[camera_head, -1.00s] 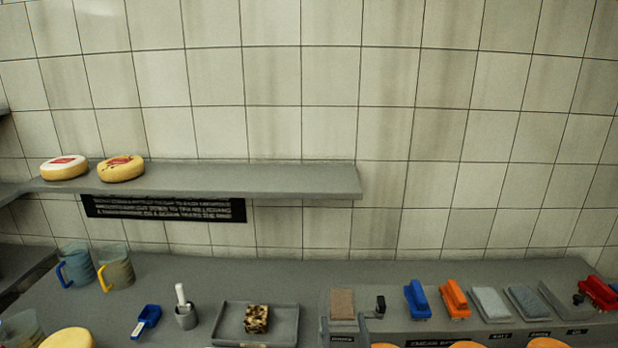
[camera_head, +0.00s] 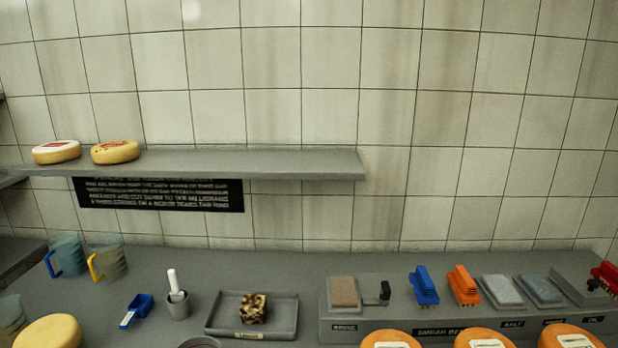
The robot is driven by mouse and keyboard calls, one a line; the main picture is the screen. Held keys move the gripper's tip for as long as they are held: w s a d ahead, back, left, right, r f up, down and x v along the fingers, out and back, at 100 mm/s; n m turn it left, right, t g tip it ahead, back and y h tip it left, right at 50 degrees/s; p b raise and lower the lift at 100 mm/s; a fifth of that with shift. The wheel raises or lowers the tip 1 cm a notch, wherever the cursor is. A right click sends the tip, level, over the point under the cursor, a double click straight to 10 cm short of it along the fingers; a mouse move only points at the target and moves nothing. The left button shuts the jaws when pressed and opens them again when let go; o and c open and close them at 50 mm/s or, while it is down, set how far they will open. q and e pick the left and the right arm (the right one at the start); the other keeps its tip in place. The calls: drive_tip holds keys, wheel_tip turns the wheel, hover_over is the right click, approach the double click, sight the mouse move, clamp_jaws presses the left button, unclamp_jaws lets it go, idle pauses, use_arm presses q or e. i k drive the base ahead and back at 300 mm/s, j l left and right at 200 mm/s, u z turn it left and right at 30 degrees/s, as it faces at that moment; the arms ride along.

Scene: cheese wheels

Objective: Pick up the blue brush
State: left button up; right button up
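The blue brush (camera_head: 424,286) stands on the raised grey rack (camera_head: 400,318) at the right of the counter, handle up and bristles down. An orange brush (camera_head: 463,285) stands just to its right, with a small gap between them. A black item (camera_head: 378,294) is to its left. Neither of my grippers is in view.
Cheese wheels with labels (camera_head: 484,339) line the front edge below the rack. A grey tray (camera_head: 282,316) with a speckled block (camera_head: 253,308), a grey cup (camera_head: 179,305) and a blue scoop (camera_head: 137,309) are left of it. A wall shelf (camera_head: 250,164) hangs above.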

sight(424, 286)
drive_tip(key=u, duration=1)
drive_tip(key=z, duration=1.7)
drive_tip(key=k+l, duration=0.6)
drive_tip(key=l, duration=0.15)
drive_tip(key=i+j, duration=0.2)
drive_tip(key=i, duration=0.25)
